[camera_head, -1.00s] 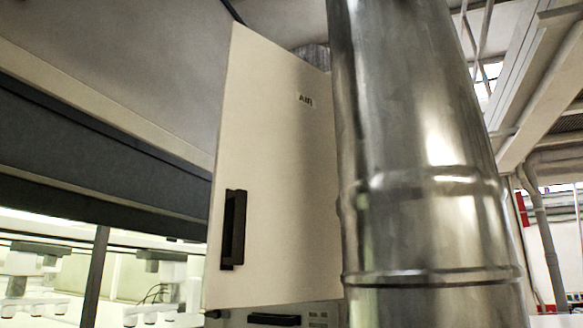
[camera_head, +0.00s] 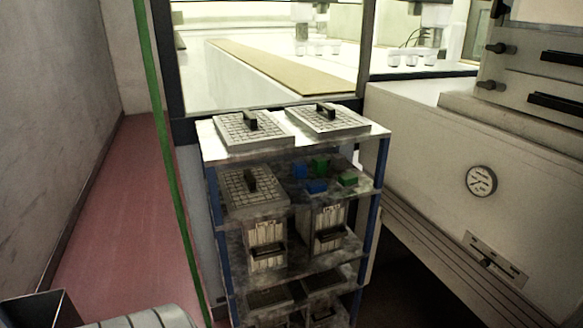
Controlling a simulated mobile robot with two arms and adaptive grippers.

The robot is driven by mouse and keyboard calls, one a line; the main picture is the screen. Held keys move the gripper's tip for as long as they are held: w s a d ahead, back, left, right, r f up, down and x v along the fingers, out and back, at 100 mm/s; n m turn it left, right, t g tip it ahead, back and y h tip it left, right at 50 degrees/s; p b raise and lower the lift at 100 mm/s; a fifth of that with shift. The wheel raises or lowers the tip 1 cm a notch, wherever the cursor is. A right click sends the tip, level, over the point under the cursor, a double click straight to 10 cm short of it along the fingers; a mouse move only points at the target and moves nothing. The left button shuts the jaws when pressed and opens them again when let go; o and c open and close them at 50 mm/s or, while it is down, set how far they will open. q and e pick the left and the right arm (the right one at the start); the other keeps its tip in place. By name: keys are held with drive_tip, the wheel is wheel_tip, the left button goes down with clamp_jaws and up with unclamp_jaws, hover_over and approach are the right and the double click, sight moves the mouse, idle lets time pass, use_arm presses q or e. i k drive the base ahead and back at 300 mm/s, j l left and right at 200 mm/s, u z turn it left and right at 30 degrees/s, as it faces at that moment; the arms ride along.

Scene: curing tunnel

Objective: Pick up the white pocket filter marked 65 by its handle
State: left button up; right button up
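A shelf rack (camera_head: 383,130) with blue posts stands in the middle of the head view. Two pale flat grid-faced units with black handles lie on its top, a left one (camera_head: 232,131) and a right one (camera_head: 345,122). A similar unit (camera_head: 240,196) lies on the shelf below, at the left. Lower down are two pale ribbed box-like units with dark handles, left (camera_head: 265,234) and right (camera_head: 328,219). I cannot read a 65 on any of them, so I cannot tell which is the named filter.
Blue blocks (camera_head: 316,187) and green blocks (camera_head: 348,179) lie on the second shelf. A large pale machine with a gauge (camera_head: 481,180) stands close on the right. A glazed bay is behind the rack. A green post (camera_head: 163,140) and reddish floor (camera_head: 120,215) are at left.

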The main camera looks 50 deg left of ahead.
sight(323, 231)
drive_tip(key=u, duration=1.6)
